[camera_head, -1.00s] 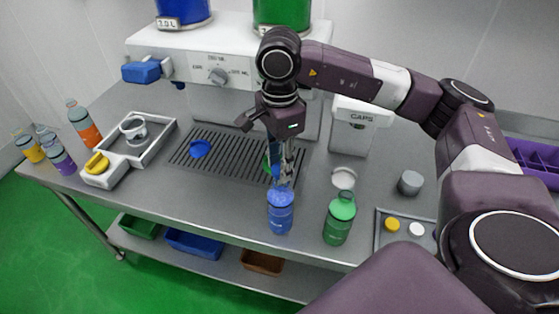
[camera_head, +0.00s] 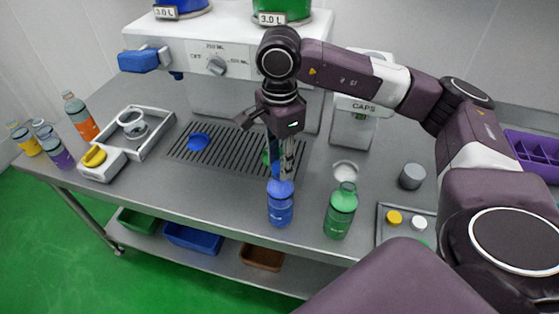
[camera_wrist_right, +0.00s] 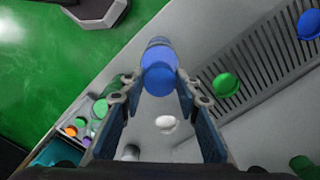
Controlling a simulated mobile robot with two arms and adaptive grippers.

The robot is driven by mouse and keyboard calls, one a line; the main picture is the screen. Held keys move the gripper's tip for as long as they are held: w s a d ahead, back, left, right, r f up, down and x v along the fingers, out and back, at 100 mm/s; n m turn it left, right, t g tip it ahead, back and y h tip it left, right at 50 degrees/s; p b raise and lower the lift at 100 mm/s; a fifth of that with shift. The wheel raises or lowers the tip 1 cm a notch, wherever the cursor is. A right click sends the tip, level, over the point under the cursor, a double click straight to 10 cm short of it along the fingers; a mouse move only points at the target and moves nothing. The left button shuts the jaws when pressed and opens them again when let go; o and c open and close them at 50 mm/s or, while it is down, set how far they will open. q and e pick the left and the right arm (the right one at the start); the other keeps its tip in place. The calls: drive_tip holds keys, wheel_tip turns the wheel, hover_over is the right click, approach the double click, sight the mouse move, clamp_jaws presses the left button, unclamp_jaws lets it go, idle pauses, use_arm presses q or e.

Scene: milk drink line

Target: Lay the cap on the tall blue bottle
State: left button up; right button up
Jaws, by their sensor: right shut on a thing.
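The blue bottle (camera_head: 280,211) stands upright at the front edge of the counter. My right gripper (camera_head: 283,174) is directly above it, pointing down. It is shut on a blue cap (camera_wrist_right: 159,78), which shows between the fingertips in the wrist view. The cap is at the bottle's mouth; whether it touches the rim I cannot tell. In the wrist view the blue bottle (camera_wrist_right: 157,46) shows just beyond the cap. The fingers partly hide the bottle's top in the head view. My left gripper is not in view.
A green bottle (camera_head: 341,213) stands close on the right. A tray (camera_head: 383,232) with small caps lies further right, near a grey cylinder (camera_head: 411,177). Blue (camera_head: 198,141) and green round pieces lie on the drip grille (camera_head: 226,158). Several filled bottles stand at far left.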

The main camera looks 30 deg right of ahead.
drive_tip(key=o, duration=0.8)
drive_tip(key=shift+r, duration=0.1)
wheel_tip(320, 180, up, 12)
drive_tip(key=shift+f, duration=0.1)
idle(0.6)
